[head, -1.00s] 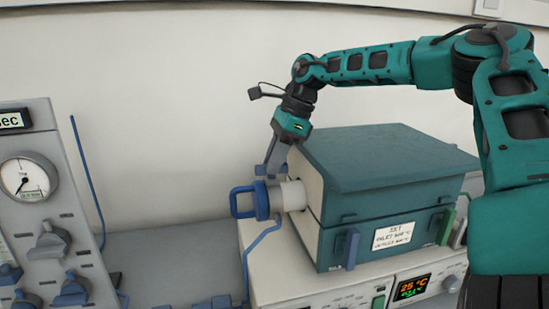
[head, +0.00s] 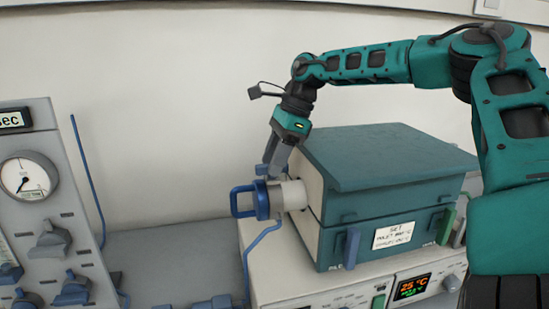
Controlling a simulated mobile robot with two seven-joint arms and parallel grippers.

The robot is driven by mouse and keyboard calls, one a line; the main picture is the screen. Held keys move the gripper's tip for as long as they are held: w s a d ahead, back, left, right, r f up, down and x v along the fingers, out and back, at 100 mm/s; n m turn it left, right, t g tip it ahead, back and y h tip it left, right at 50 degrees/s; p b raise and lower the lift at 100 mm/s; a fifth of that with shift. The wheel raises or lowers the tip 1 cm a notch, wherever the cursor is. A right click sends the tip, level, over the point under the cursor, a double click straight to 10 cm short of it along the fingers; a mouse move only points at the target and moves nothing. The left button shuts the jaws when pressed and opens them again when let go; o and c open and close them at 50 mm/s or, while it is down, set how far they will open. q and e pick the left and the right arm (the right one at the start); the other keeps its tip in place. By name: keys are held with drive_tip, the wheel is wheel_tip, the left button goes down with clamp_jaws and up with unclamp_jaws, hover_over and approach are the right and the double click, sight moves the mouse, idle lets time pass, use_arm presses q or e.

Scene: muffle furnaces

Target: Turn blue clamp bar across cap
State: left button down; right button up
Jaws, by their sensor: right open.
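A blue cap (head: 261,200) with a blue loop handle (head: 241,201) sits on the end of a white tube (head: 292,195). The tube comes out of the left side of a teal furnace (head: 390,170). A small blue piece (head: 261,169) stands up at the cap's top edge, by my fingertips; it may be the clamp bar, but I cannot tell for sure. My right gripper (head: 272,167) is open and points down just above the cap and tube. It partly hides the space behind it, and I cannot tell if it touches the blue piece. My left gripper is out of view.
A grey panel with a gauge (head: 28,177) and several knobs stands at the left. A blue tube (head: 258,238) runs down below the cap. The furnace rests on a control unit with a lit display (head: 412,287). The wall side left of the cap is free.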

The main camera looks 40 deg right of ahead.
drive_tip(key=v, duration=1.3)
drive_tip(key=shift+p, duration=0.4)
drive_tip(key=shift+s+d+f, duration=0.1)
drive_tip(key=shift+f, duration=0.05)
